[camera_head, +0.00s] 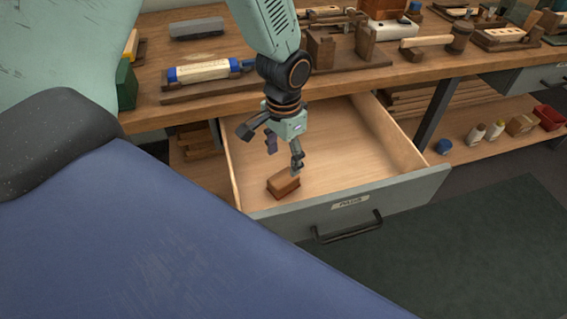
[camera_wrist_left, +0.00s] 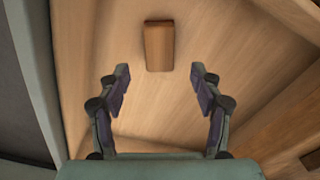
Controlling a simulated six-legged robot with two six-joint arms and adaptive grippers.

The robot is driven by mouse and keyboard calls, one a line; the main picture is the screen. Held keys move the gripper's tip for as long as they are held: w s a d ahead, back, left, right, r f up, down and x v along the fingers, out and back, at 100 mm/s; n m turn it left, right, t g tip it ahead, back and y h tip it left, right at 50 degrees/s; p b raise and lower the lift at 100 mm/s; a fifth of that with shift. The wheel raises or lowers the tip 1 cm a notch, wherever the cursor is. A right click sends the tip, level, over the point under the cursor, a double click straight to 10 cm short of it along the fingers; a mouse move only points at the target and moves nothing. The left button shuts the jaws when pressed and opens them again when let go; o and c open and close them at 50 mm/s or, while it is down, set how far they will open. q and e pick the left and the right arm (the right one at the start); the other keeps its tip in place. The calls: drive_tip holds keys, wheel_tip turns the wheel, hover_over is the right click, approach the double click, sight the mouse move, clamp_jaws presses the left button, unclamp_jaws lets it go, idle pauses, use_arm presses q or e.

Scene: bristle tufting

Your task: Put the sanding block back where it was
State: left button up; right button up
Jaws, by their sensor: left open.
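The sanding block, a small brown wooden block (camera_head: 284,186), lies on the floor of the open drawer (camera_head: 350,207), near its front left corner. It also shows in the left wrist view (camera_wrist_left: 159,46), beyond the fingertips. My left gripper (camera_head: 284,160) is inside the drawer space, just above and behind the block. Its two fingers (camera_wrist_left: 158,72) are spread apart with nothing between them, and the block is clear of both. My right gripper is not in either view.
The workbench (camera_head: 220,112) above the drawer carries a blue-and-cream block (camera_head: 205,70), a grey block (camera_head: 197,28) and a wooden mallet (camera_head: 435,40). Bottles and a red box (camera_head: 549,117) stand on the lower shelf at right. The rest of the drawer floor is bare.

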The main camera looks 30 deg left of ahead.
sight(283, 177)
use_arm(q)
drive_tip(key=shift+r+p, duration=0.5)
drive_tip(key=shift+r, duration=1.4)
